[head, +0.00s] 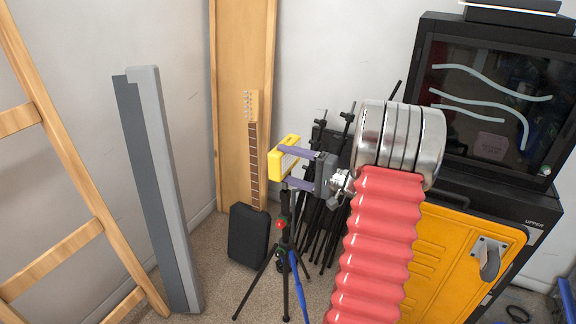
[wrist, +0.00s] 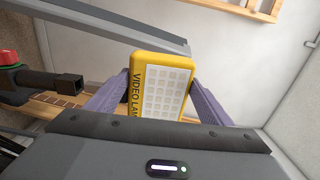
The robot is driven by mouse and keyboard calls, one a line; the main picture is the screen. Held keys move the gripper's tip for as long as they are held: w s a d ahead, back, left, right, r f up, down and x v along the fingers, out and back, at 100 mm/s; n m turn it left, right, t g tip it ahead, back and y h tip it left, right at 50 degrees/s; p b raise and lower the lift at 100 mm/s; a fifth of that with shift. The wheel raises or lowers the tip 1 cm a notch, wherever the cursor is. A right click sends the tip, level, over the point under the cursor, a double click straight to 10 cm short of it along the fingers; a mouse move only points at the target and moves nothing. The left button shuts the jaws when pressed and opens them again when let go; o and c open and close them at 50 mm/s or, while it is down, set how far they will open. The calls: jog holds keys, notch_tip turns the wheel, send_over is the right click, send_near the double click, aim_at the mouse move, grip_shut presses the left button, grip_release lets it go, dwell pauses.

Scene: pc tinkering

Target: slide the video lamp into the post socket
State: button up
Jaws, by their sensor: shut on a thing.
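The yellow video lamp (head: 279,164) is held between the two purple fingers of my gripper (head: 285,166). In the wrist view the lamp (wrist: 165,88) shows its white grid panel and black lettering on its side, with a finger on each side. A black tripod post (head: 285,212) with a red knob stands below the lamp in the head view. In the wrist view a black square-ended post socket (wrist: 69,84) with a red knob lies left of the lamp and apart from it. The lamp's lower end is hidden by my gripper body in the wrist view.
A guitar (head: 253,165) leans on a wooden board behind the tripod, by a black case (head: 248,236). Several black stands (head: 322,215) crowd behind my arm. A yellow cabinet door (head: 460,260) and a dark-screened unit (head: 490,95) are at right. A wooden ladder (head: 62,150) is at left.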

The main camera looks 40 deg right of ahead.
aim_at(286, 175)
jog(key=shift+f, duration=2)
dwell(0.7)
jog(key=o, duration=1.4)
jog(key=shift+v, duration=2.5)
jog(key=v, duration=1.3)
jog(key=shift+s+d+f, duration=0.15)
jog(key=shift+s+d, duration=0.05)
jog(key=shift+s, duration=0.2)
